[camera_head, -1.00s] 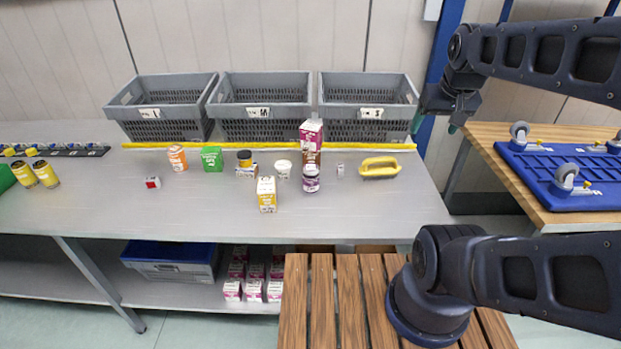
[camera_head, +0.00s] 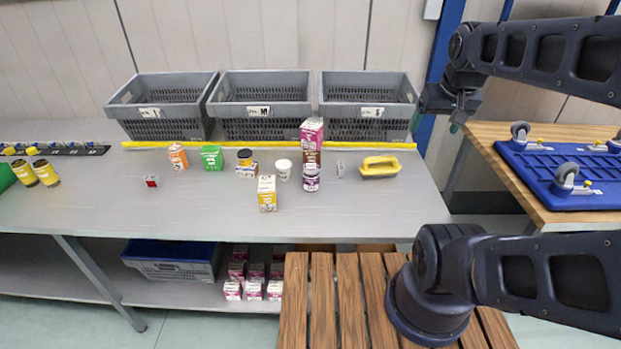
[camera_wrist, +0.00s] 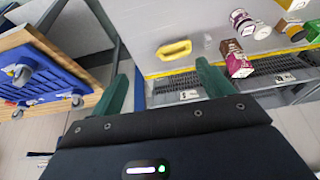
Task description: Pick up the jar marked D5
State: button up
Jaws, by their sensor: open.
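Marks on the jars are too small to read, so I cannot tell which is D5. In the head view, a jar with a purple label (camera_head: 311,184) stands in front of a tall pink and brown carton (camera_head: 311,140). A dark-lidded jar (camera_head: 245,158) with a yellow band and a white tub (camera_head: 283,170) stand to its left. Two yellow jars (camera_head: 46,173) stand at the far left. My gripper (camera_head: 457,117) is at the table's right end, away from all jars. In the wrist view, its green fingers (camera_wrist: 166,75) are apart with nothing between them.
Three grey crates (camera_head: 262,108) line the table's back behind a yellow strip. A yellow handled tool (camera_head: 380,167) lies at the right. A yellow-white carton (camera_head: 267,194) stands near the front. A blue wheeled dolly (camera_head: 565,175) rests on the wooden table. The grey table's front is mostly clear.

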jog(key=n+g, duration=0.5)
jog(key=n, duration=1.5)
send_over(310, 166)
jog(key=f, duration=1.8)
jog(key=shift+d+f, duration=0.2)
jog(key=shift+f, duration=0.15)
jog(key=shift+a+f+n, duration=0.15)
jog(key=shift+f+n, duration=0.1)
jog(key=shift+n, duration=0.05)
notch_tip(310, 166, down, 4)
jog(key=shift+s+f, duration=0.1)
jog(key=shift+f, duration=3.25)
jog(key=c, duration=1.3)
